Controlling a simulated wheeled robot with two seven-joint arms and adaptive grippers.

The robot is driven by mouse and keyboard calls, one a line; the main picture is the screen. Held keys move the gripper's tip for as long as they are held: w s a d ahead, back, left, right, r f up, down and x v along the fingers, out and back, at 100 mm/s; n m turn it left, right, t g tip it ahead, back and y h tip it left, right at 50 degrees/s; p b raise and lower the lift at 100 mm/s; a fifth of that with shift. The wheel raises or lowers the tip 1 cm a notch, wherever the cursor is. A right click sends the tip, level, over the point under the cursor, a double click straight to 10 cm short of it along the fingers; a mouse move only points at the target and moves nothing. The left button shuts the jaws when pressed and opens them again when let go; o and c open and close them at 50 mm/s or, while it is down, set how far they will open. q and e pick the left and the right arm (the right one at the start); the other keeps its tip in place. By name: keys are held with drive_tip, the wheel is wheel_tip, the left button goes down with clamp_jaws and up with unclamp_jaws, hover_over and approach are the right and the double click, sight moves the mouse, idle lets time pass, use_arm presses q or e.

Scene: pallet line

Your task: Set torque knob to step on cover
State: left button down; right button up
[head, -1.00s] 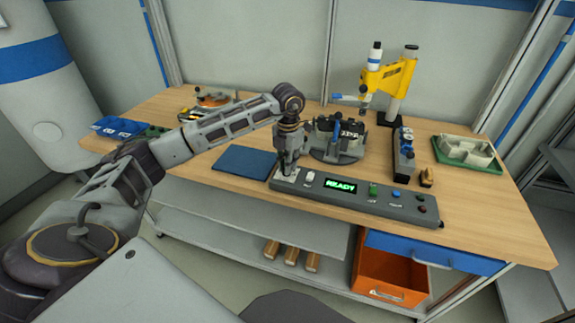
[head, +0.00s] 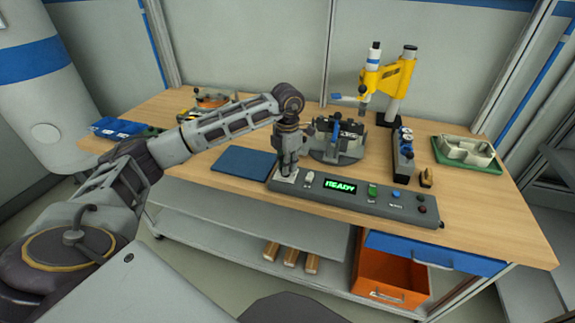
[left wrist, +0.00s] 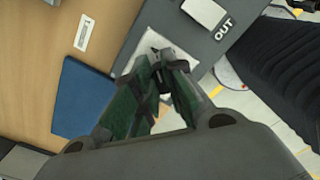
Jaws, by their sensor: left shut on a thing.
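A long dark grey control panel (head: 380,204) lies along the front of the bench, with a display (head: 340,186) glowing green "READY". My left gripper (head: 286,176) points down at the panel's left end, over a pale plate (head: 279,178). In the left wrist view the gripper (left wrist: 161,76) is shut on a small dark piece (left wrist: 164,84), which I take for the torque knob. The fingers hide most of it, so its setting cannot be read. A white switch (left wrist: 204,12) marked "OUT" sits beside the plate. My right gripper is not in view.
A blue mat (head: 244,161) lies left of the panel. A fixture (head: 338,140) stands behind it, with a yellow press (head: 389,80) farther back. A grey block with knobs (head: 404,158) and a green tray (head: 463,153) are at the right. An orange bin (head: 390,278) is below.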

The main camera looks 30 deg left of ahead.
use_arm(q)
drive_tip(key=c, duration=1.5)
unclamp_jaws()
drive_tip(key=shift+r, duration=6)
